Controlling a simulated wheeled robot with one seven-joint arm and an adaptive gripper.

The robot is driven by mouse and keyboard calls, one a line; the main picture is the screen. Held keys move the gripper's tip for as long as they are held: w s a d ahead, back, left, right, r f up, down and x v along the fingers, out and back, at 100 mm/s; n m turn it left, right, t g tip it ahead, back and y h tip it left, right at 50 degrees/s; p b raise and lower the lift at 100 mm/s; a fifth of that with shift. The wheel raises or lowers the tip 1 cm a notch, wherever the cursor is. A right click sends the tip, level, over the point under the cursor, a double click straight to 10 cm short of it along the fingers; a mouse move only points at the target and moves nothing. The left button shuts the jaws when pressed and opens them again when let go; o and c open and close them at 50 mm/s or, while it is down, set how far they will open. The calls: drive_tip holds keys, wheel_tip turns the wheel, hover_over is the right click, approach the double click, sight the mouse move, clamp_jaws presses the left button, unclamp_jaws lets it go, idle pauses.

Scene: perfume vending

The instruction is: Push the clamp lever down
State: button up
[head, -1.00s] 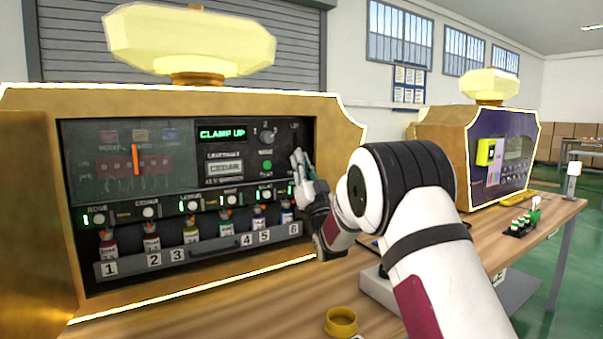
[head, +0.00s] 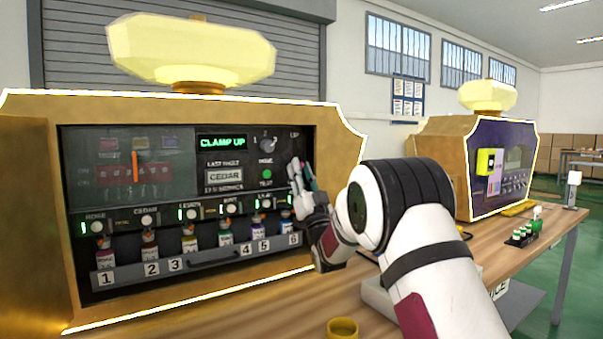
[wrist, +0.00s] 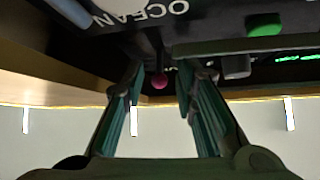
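The perfume machine (head: 345,175) shows a green "CLAMP UP" display (head: 222,142). The word "UP" stands at the panel's upper right. My gripper (head: 302,175) is at the panel's right edge, below that word, and hides what lies behind it. In the wrist view its two fingers (wrist: 160,82) are apart, with a small pink-red knob (wrist: 159,81) visible in the gap between them. This knob may be the clamp lever's end; the rest of the lever is hidden or too dark to tell. I cannot tell whether a finger touches it.
Several numbered bottles stand behind a grey rail (head: 200,259) low in the machine. A yellow ring (head: 342,328) lies on the wooden table (head: 250,315) in front. A second machine (head: 440,165) and a small bottle rack (head: 523,234) stand to the right.

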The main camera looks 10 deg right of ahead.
drive_tip(key=v, duration=0.7)
drive_tip(key=shift+f, duration=0.25)
drive_tip(key=shift+s, duration=0.15)
